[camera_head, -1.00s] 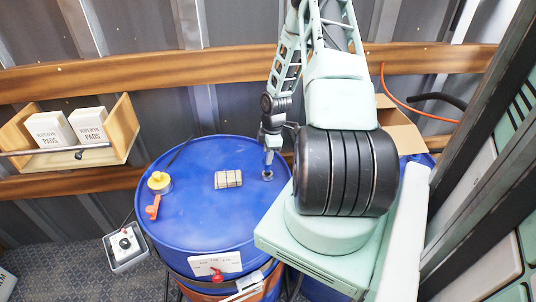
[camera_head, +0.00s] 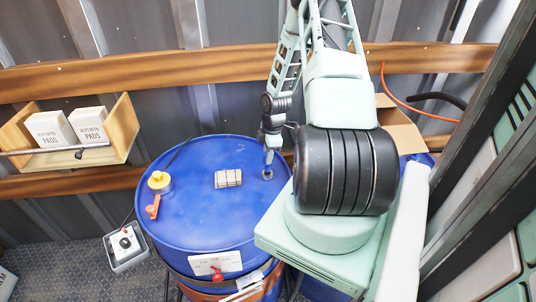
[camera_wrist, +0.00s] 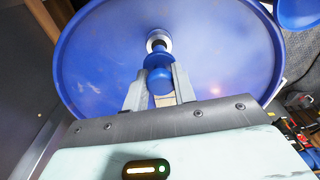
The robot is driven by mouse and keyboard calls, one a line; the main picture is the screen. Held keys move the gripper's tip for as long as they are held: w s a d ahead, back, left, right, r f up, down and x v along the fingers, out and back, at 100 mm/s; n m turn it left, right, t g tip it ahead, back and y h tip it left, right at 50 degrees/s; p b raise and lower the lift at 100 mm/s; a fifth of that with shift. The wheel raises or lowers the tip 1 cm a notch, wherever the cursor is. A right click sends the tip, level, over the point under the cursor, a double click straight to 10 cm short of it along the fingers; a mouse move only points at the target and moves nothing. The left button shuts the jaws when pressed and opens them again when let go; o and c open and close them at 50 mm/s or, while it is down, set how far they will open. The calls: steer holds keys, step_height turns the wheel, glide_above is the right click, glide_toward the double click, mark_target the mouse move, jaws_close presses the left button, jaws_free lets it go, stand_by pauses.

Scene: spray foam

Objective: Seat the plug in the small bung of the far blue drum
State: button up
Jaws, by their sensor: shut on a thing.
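The blue drum (camera_head: 205,215) stands in front of me, its lid facing up. My gripper (camera_head: 268,160) points down over the right part of the lid, at the small bung (camera_head: 267,174). In the wrist view, my gripper (camera_wrist: 158,82) is shut on a blue plug (camera_wrist: 158,62). The plug's far end meets the pale ring of the bung (camera_wrist: 158,38). How deep it sits cannot be told. In the head view the plug is too small to make out.
On the lid are a striped block (camera_head: 228,178), a yellow-capped fitting (camera_head: 159,181) and an orange-red lever (camera_head: 152,208). A wooden shelf (camera_head: 122,125) with white boxes hangs at left. A cardboard box (camera_head: 400,130) stands behind my arm. The lid's front middle is clear.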

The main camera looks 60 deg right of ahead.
steer(key=shift+f+b, duration=1.8)
steer(key=shift+f, duration=0.95)
steer(key=o, duration=1)
steer(key=r+b, duration=0.1)
steer(key=r, duration=0.4)
steer(key=s+d+r, duration=0.1)
steer(key=r, duration=0.5)
steer(key=r+b, duration=0.1)
steer(key=r, duration=0.5)
steer(key=shift+s+d+r+b, duration=0.15)
steer(key=shift+s+r+b, duration=0.05)
steer(key=shift+s+b, duration=0.1)
